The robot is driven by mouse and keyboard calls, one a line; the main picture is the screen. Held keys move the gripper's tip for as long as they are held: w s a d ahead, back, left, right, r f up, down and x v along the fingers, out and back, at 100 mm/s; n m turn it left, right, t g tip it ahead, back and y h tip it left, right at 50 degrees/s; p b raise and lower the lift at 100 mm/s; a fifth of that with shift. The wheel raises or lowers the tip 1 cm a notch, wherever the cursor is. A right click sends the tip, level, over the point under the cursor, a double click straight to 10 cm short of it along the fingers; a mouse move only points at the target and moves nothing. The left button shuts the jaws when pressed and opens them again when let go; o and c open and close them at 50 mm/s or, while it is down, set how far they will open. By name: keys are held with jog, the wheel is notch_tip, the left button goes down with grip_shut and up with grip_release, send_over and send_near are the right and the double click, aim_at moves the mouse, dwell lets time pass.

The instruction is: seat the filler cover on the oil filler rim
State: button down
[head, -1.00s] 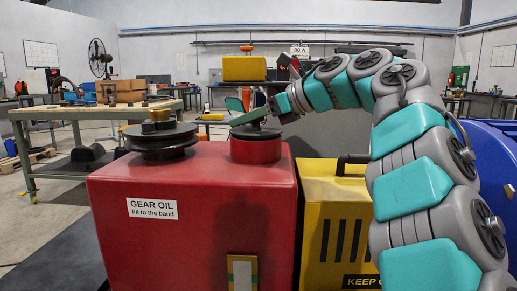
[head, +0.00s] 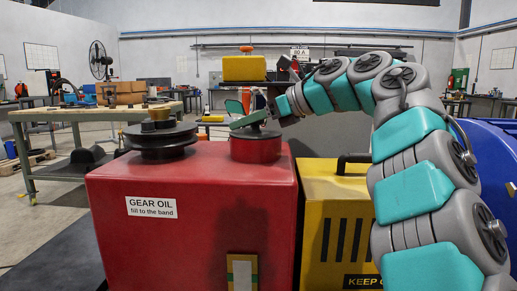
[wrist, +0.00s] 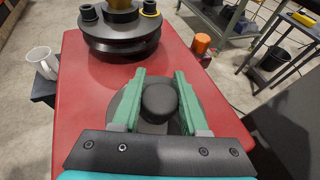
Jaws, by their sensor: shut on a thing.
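The filler cover is a dark round disc with a thick knob; it shows in the head view (head: 257,132) and the wrist view (wrist: 159,100). My gripper (head: 250,119) has green fingers, one on each side of the knob in the wrist view (wrist: 160,77), and is shut on it. The oil filler rim (head: 255,151) is the top of a short red neck on the red gear oil tank (head: 200,215). The cover is over the neck, at or very near its top. I cannot tell whether it touches all round. The cover hides the rim's opening.
A black pulley (head: 161,140) with a brass hub stands on the tank to the left. A yellow box (head: 335,215) with a black handle is at right.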

jog(key=shift+c, duration=1.8)
grip_release()
jog(key=v, duration=0.8)
jog(key=shift+f, duration=0.1)
